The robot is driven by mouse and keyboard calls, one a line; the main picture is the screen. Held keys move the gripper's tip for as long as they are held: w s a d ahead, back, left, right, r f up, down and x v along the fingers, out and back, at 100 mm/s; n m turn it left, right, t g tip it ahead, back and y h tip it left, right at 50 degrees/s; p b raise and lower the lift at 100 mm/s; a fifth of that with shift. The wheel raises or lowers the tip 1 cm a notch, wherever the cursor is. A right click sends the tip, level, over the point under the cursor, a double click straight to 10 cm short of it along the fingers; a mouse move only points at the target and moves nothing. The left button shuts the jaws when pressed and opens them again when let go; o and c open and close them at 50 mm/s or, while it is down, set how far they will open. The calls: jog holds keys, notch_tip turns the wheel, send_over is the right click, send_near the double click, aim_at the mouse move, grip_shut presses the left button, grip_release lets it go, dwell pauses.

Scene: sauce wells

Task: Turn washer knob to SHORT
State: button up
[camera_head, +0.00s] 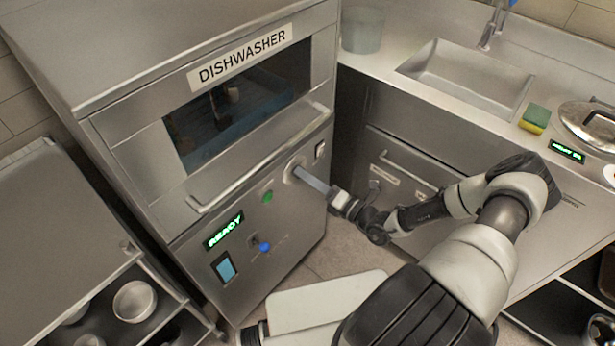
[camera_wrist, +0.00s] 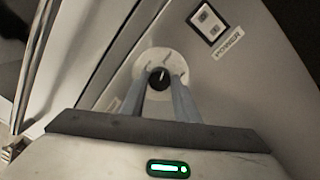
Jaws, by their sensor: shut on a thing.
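The washer is a steel dishwasher (camera_head: 300,240) with a "DISHWASHER" label and a green "READY" display (camera_head: 223,231). Its black knob (camera_wrist: 159,78) sits at the centre of a pale round dial plate (camera_wrist: 150,66) in the wrist view. The knob has a white pointer line, near upright in that view; the dial's lettering is too small to read. My gripper (camera_wrist: 163,84) has its two fingers on either side of the knob, shut on it. In the head view my gripper (camera_head: 300,172) reaches the dial from the right and hides the knob.
A switch plate (camera_wrist: 207,24) is beside the dial. The dishwasher's door handle (camera_head: 260,160) runs above. A sink counter (camera_head: 390,75) stands at the right.

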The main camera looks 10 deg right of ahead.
jog(key=o, duration=1)
jog(key=shift+o, duration=0.2)
jog(key=r+v, duration=0.1)
jog(key=v, duration=1.6)
jog(key=shift+s+f, duration=0.2)
jog(key=shift+f, duration=0.35)
jog(key=shift+d, duration=0.15)
